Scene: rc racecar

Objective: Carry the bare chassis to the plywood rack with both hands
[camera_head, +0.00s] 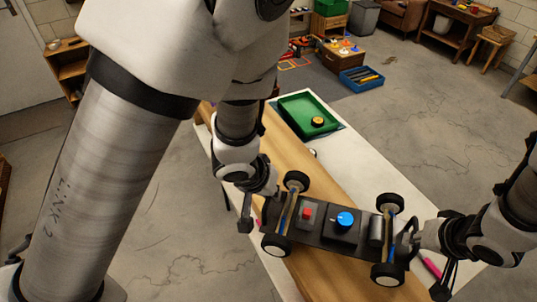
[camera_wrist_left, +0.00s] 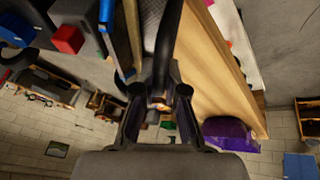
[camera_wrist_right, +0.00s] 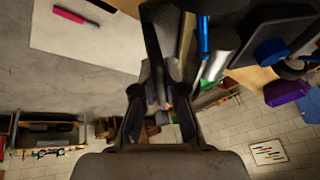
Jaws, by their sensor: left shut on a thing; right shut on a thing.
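The bare chassis (camera_head: 322,238) is a dark plate with black wheels at its corners, a red block and a blue knob on top. In the head view it is over the table, roughly level; I cannot tell how high. My left gripper (camera_head: 262,200) is at its left end and shut on it. My right gripper (camera_head: 412,238) is at its right end and shut on it. Part of the chassis also shows in the left wrist view (camera_wrist_left: 92,15) and the right wrist view (camera_wrist_right: 245,35). I cannot pick out the plywood rack for certain.
Below is a white table (camera_head: 355,130) with a wooden board (camera_head: 300,150) along it. A green tray (camera_head: 295,110) holding a round yellow-and-black item stands at the table's far end. A pink marker (camera_head: 432,267) lies near the right gripper. Open concrete floor surrounds the table.

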